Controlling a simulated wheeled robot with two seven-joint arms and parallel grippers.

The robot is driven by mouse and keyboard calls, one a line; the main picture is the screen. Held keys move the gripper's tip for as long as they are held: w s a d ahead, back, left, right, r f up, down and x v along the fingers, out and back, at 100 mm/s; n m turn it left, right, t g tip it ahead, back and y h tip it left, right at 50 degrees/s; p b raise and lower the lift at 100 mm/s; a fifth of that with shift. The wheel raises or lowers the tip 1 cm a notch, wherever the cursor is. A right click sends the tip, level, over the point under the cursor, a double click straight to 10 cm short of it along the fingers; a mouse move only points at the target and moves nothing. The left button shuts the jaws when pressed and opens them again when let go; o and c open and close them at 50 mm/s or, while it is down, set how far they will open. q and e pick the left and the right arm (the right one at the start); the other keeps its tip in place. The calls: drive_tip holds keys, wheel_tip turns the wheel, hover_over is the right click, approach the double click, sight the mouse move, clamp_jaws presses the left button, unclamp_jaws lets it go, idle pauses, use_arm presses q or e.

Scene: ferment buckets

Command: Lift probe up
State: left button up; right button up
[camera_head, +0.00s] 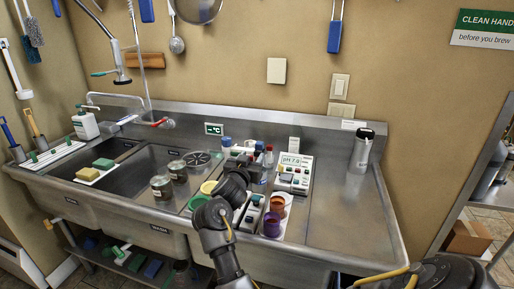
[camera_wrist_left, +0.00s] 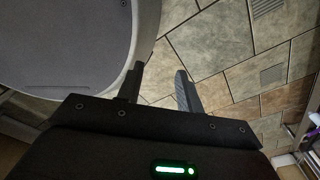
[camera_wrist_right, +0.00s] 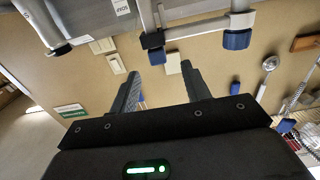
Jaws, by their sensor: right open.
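The pH meter (camera_head: 295,172), a white box with a lit display reading about pH 7.0, stands on the steel counter. I cannot make out the probe for sure; it may be among the small items near my right gripper. My right gripper (camera_head: 246,160) reaches over the counter left of the meter, its jaws largely hidden by my own wrist. In the right wrist view its two fingers (camera_wrist_right: 158,70) are apart with nothing between them. That view is upside down, with a blue-ended metal fixture (camera_wrist_right: 205,32) above the fingertips. My left gripper (camera_wrist_left: 160,72) is open and empty above the tiled floor.
An orange cup (camera_head: 278,202) and a purple cup (camera_head: 271,226) stand close right of my right arm.

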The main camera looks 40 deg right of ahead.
sight(261, 143)
drive_tip(key=p+x, duration=0.1)
drive_tip(key=x, duration=0.3)
drive_tip(key=p+x, duration=0.1)
drive_tip(key=x, duration=0.4)
drive_tip(key=shift+s+d+r, duration=0.2)
drive_tip(key=shift+d, duration=0.1)
use_arm(q)
drive_tip(key=shift+w+r, duration=0.2)
drive_tip(key=shift+r, duration=0.4)
drive_tip(key=shift+w+r, duration=0.2)
drive_tip(key=shift+r, duration=0.35)
use_arm(e)
drive_tip(key=shift+w+d+f, duration=0.1)
drive_tip(key=shift+w+d, duration=0.3)
drive_tip(key=shift+d, duration=0.1)
drive_tip(key=shift+c, duration=0.5)
clamp_jaws()
